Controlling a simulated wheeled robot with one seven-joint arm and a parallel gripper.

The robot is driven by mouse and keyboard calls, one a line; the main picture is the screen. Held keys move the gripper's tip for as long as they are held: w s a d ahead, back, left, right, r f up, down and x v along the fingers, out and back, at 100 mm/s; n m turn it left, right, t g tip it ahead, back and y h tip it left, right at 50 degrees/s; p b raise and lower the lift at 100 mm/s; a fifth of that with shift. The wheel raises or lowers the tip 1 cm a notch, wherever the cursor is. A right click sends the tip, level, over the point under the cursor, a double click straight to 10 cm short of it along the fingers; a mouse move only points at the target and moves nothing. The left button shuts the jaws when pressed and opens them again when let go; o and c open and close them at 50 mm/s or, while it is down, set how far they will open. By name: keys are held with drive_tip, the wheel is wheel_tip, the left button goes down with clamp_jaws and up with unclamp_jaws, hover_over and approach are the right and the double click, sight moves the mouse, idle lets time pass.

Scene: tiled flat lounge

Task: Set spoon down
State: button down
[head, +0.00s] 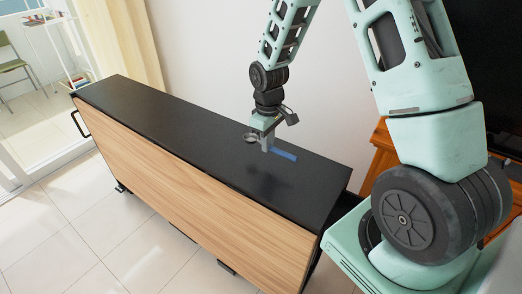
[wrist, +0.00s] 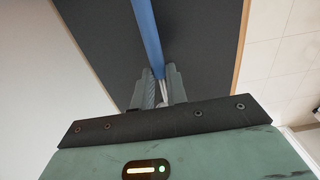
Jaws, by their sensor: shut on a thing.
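The spoon has a blue handle (head: 283,154) and a grey metal bowl (head: 251,137). My gripper (head: 267,145) is shut on the spoon between these two parts. In the wrist view the blue handle (wrist: 147,35) runs away from between the fingers (wrist: 161,80), with a silvery part between them; the bowl is hidden there. The spoon is over the black top (head: 165,120) of a long cabinet with a pale wood front. A faint shadow lies on the top in front of the gripper, and the spoon looks held above the surface.
The cabinet top is otherwise bare, with free room to both sides. A white wall (head: 205,50) stands close behind it. An orange-brown wooden cabinet (head: 380,150) and a dark screen are at the right. Tiled floor (head: 85,240) lies in front.

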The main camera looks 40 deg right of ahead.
sight(267, 162)
drive_tip(key=shift+f, duration=2.55)
drive_tip(key=shift+f, duration=0.2)
drive_tip(key=c, duration=1.4)
unclamp_jaws()
drive_tip(key=shift+r, duration=0.1)
